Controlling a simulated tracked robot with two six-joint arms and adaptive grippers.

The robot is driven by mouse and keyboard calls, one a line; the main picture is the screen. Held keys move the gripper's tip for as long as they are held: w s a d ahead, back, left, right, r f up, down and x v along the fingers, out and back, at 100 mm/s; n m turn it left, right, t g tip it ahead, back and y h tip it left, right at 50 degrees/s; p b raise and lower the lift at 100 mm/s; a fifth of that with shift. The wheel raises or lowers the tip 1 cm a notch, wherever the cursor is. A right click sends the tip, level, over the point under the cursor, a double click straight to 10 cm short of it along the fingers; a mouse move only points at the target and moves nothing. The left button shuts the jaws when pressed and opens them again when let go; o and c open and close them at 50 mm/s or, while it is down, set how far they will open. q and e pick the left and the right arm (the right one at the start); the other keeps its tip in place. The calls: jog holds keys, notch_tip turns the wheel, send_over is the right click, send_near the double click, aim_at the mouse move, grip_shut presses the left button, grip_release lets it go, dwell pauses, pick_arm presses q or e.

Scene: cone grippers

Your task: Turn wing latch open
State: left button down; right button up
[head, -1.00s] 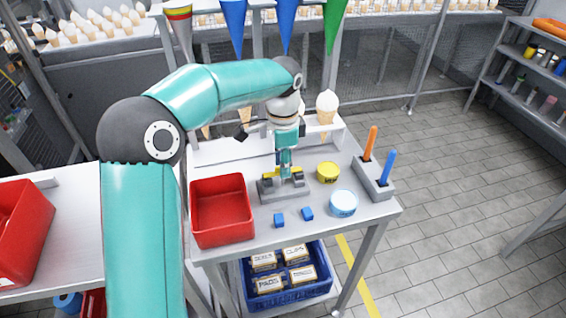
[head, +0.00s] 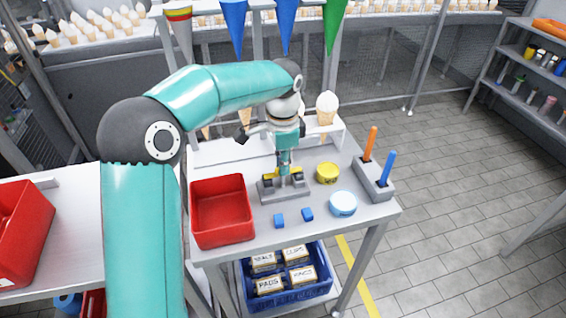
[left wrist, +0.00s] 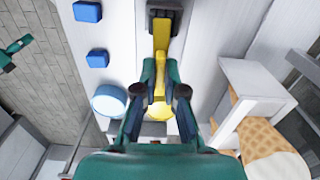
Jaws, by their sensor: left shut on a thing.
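The yellow wing latch (head: 268,183) sits on a grey base (head: 271,194) on the white table. My left gripper (head: 284,172) points down over it and is shut on it. In the left wrist view the yellow wing (left wrist: 161,38) runs up from between the two fingertips (left wrist: 166,90) to a dark piece at the top edge. The gripper hides the middle of the latch in the head view. A teal part with dark tips (left wrist: 15,50) at the left edge of the wrist view may be my right gripper; its opening is unclear.
A red bin (head: 221,237) stands left of the base. Blue blocks (head: 279,221) and a blue-white tub (head: 343,204) lie in front. A yellow tub (head: 327,173) and a holder (head: 372,178) with upright orange and blue sticks stand right. A cone (head: 327,106) stands behind.

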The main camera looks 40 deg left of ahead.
pick_arm(q)
jog(key=n+p, duration=0.1)
jog(key=n, duration=1.2)
jog(key=shift+n, duration=2.2)
jog(key=c, duration=1.3)
grip_release()
jog(key=shift+o, duration=0.2)
